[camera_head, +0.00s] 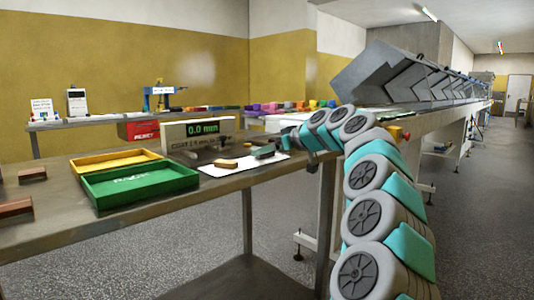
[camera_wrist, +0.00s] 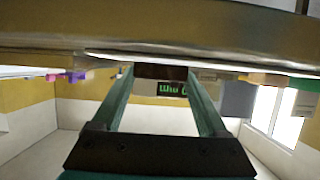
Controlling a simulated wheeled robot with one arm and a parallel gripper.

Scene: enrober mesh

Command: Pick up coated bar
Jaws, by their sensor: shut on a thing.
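A dark brown bar (camera_wrist: 160,71) sits between my fingertips in the wrist view. My gripper (camera_wrist: 160,76) is shut on it, one greenish finger at each side. In the head view my gripper (camera_head: 262,152) is low over the white sheet (camera_head: 238,169) on the workbench. The held bar is too small and too hidden there to make out. A tan and brown bar (camera_head: 225,164) lies on the sheet to the left of my gripper.
A gauge (camera_head: 197,131) reading 0.0 mm stands behind the sheet. A green tray (camera_head: 140,185) and a yellow tray (camera_head: 115,160) lie to its left, a red REJECT bin (camera_head: 139,130) behind. Brown bars (camera_head: 14,207) lie at far left. A conveyor (camera_head: 440,115) runs at right.

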